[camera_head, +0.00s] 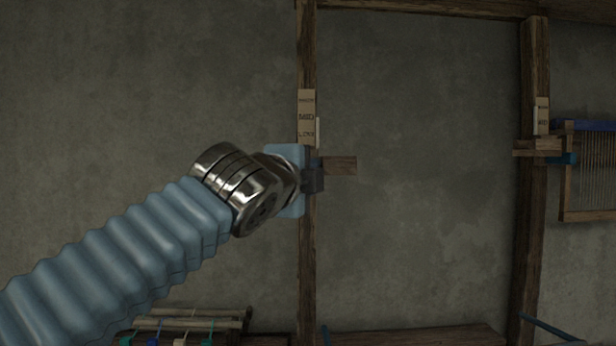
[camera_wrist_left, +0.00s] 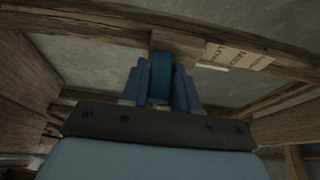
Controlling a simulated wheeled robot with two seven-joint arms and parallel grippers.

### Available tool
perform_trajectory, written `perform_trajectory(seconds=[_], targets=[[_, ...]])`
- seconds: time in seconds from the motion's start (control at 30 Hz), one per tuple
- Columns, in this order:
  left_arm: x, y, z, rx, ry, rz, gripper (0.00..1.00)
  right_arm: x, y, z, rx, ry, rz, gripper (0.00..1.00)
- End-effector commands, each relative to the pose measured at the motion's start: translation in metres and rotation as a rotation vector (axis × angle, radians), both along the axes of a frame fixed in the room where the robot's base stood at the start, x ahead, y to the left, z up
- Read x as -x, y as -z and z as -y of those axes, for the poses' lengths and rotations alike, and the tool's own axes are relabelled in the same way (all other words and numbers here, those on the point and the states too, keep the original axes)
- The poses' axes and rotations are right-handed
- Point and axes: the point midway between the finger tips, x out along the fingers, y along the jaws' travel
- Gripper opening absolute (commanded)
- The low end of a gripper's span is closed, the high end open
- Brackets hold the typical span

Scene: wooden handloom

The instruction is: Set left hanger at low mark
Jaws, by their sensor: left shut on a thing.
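The left hanger (camera_head: 340,165) is a wooden block on the left upright post, with a short arm sticking out to the right. A pale label plate (camera_head: 306,115) with stacked words, MID and LOW among them, is on the post just above. A thin white pointer (camera_head: 317,131) stands beside its lower part, near LOW. My left gripper (camera_head: 312,180) is at the post and hides much of the hanger. In the left wrist view its fingers (camera_wrist_left: 161,90) are shut on the hanger's blue handle (camera_wrist_left: 161,72). The label plate also shows there (camera_wrist_left: 238,56). My right gripper is not in view.
The right post (camera_head: 530,200) has its own label plate (camera_head: 541,115) and hanger (camera_head: 538,147) with a blue handle. A framed reed (camera_head: 590,170) is at the far right. Rollers with coloured pieces (camera_head: 190,322) lie low on the left. The space between the posts is clear.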

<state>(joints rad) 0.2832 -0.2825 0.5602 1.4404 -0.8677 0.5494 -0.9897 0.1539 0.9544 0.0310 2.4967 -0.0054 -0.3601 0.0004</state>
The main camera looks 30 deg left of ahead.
Motion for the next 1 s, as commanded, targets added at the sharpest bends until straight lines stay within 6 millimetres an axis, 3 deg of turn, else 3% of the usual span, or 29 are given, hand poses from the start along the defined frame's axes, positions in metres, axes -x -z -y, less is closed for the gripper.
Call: perform_trajectory(seconds=[0.17,0.4,0.7,0.73,0.87,1.0], targets=[[0.000,0.004,0.000,0.000,0.000,-0.002,0.00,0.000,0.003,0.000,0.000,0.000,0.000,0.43],[0.000,0.036,0.000,0.000,-0.001,-0.002,0.00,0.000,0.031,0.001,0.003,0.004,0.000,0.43],[-0.001,0.039,0.000,0.001,-0.002,-0.011,0.00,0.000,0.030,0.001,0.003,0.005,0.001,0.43],[-0.001,0.039,0.000,0.001,-0.001,-0.012,0.31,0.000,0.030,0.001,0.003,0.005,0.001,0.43],[-0.001,0.039,0.000,0.001,-0.002,-0.011,0.49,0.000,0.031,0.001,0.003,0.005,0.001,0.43],[-0.001,0.037,0.000,0.000,-0.001,-0.007,0.49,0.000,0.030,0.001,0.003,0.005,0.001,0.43]])
